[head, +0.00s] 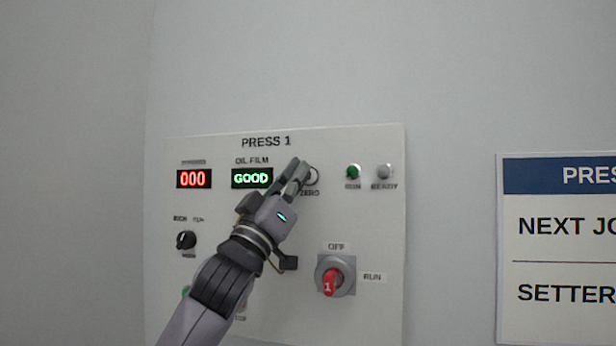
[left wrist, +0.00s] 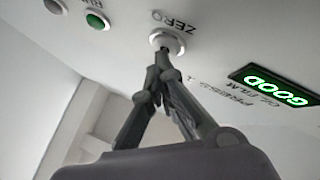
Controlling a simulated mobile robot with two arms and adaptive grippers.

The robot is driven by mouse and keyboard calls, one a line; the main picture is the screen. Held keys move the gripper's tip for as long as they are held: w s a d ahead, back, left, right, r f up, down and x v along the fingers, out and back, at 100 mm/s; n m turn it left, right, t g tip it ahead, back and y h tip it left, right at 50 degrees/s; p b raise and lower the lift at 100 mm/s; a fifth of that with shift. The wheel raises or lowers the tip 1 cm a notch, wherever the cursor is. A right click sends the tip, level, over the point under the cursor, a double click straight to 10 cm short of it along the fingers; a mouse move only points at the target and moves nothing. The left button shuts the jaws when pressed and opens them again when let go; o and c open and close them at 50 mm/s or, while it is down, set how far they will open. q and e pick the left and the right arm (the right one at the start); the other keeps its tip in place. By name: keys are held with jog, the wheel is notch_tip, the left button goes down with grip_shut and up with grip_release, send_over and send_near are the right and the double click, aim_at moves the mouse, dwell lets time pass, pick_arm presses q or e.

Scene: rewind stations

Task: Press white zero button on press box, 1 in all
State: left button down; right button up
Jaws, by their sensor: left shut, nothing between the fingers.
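The press box (head: 340,220) is a pale panel on the wall, titled PRESS 1. Its white zero button (head: 313,176) sits right of the green GOOD display, partly hidden by my left gripper (head: 300,168). In the left wrist view the white button (left wrist: 167,41) is round with a pale rim, beside the ZERO label. My left gripper (left wrist: 163,55) is shut and empty, its fingertips at the button. They look to be touching it or very close; I cannot tell how far the button is pushed in. The red counter display (head: 194,179) reads 000. My right gripper is not in view.
A green button (head: 353,171) and a grey lamp (head: 384,171) are right of the zero button. A red-handled OFF/RUN switch (head: 333,280) and a black selector knob (head: 186,240) are lower down. A blue-headed sign (head: 555,245) hangs at the right.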

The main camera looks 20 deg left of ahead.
pick_arm(q)
jog(key=shift+s+f, duration=0.15)
jog(key=shift+s, duration=0.45)
jog(key=s+b, duration=0.1)
jog(key=s, duration=0.4)
jog(key=shift+a, duration=0.1)
dwell(0.6)
